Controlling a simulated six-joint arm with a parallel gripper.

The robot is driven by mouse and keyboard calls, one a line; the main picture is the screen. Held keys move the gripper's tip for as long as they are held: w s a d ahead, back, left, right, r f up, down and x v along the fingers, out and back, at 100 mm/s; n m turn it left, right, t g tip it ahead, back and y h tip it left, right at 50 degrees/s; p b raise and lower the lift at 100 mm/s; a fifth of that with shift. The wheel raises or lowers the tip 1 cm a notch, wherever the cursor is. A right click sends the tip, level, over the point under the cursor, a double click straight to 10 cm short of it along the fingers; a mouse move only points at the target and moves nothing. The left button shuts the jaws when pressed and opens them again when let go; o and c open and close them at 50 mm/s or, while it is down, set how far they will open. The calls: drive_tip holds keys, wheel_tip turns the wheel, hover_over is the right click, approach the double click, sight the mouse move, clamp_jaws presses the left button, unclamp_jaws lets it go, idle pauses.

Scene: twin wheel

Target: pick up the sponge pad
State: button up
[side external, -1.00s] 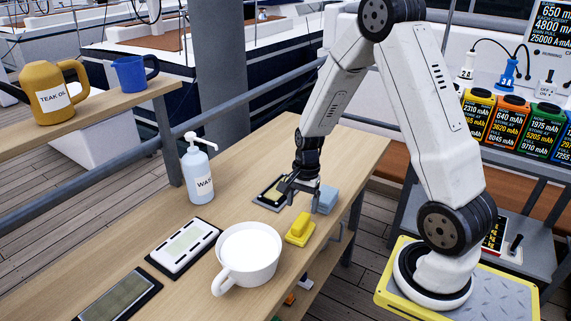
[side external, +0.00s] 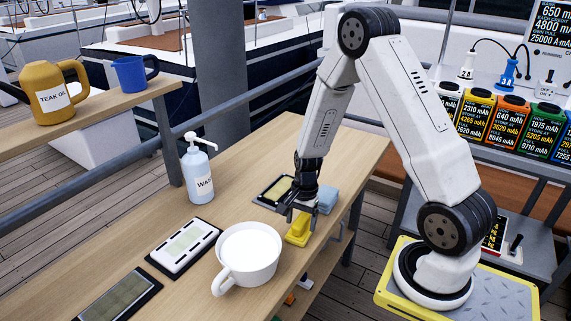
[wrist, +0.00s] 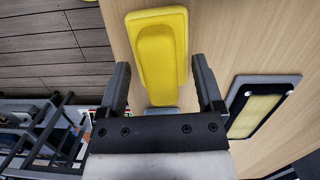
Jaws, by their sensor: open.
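A yellow block with a narrower raised top (side external: 298,231) lies on the wooden bench near its right edge. It also shows in the wrist view (wrist: 160,50), ahead of and between the fingers. A light blue block (side external: 327,198) lies just behind it; a sliver of blue (wrist: 162,110) shows between the fingers in the wrist view. I cannot tell for certain which of the two is the sponge pad. My gripper (side external: 302,212) is open and empty, low over the bench at the yellow block. Its fingers (wrist: 162,75) point toward the yellow block; contact cannot be told.
A dark-framed panel (side external: 268,190) lies left of the gripper. A white mug (side external: 247,252) stands in front, with a white-framed panel (side external: 183,247) and a dark panel (side external: 118,298) to its left. A pump bottle (side external: 198,177) stands farther back. Bare bench lies between.

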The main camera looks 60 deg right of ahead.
sight(301, 219)
idle(0.5)
clamp_jaws()
drive_tip(key=shift+r, duration=0.1)
drive_tip(key=shift+r, duration=4.9)
